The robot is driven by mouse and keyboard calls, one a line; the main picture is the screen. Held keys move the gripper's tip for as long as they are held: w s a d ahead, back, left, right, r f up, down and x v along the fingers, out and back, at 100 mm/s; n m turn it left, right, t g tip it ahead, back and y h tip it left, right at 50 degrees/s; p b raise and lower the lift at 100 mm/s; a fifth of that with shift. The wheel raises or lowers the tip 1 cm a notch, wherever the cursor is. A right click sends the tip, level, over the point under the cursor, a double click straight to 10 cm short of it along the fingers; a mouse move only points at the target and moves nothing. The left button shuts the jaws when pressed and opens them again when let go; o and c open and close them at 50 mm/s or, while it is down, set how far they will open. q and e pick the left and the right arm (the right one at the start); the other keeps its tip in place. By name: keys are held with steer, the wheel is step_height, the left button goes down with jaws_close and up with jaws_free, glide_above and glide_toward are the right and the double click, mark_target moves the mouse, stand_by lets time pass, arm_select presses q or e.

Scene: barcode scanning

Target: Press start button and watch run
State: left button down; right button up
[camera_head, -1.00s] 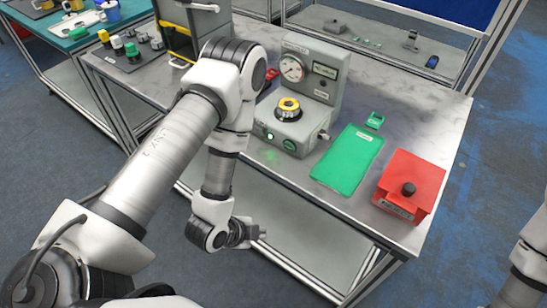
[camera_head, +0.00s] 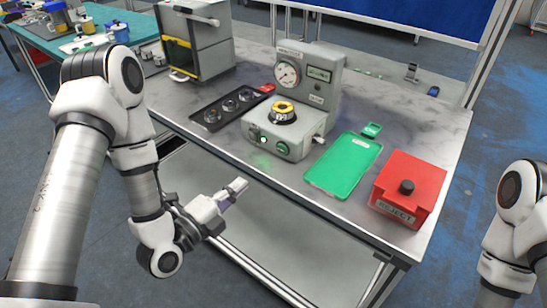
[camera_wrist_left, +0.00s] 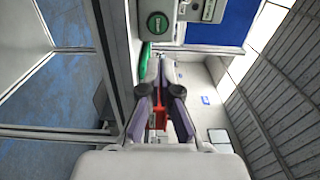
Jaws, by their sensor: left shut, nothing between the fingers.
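The grey test station (camera_head: 310,88) stands on the bench with a dial gauge and a small display. A yellow-and-black ring part (camera_head: 283,112) sits on its base. The base front has a round green button (camera_head: 282,148) beside a bright lamp (camera_head: 263,140); the green button also shows in the left wrist view (camera_wrist_left: 157,24). My left gripper (camera_head: 238,186) is shut and empty, in front of the bench edge, below and left of the button and apart from it. In the left wrist view its fingers (camera_wrist_left: 160,62) are together. My right gripper is outside the picture; only part of that arm shows.
A green tray (camera_head: 343,166) and a red REJECT box (camera_head: 410,180) stand right of the station. A black tray (camera_head: 207,119) with several metal rings lies left of it. A grey cabinet (camera_head: 210,45) stands behind that. The bench's front edge runs near my left gripper.

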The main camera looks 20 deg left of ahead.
arm_select(q)
steer(key=b, duration=0.7)
glide_toward(281, 149)
steer(key=s+f, duration=0.1)
steer(key=p+x, duration=0.1)
steer(key=x, duration=0.1)
steer(key=p+x, duration=0.1)
steer(key=x, duration=0.2)
steer(key=r+p+x, duration=0.1)
steer(key=x, duration=0.1)
steer(key=shift+w+a, duration=0.1)
steer(key=shift+w, duration=0.15)
steer(key=shift+w+f, duration=0.1)
steer(key=shift+w, duration=0.25)
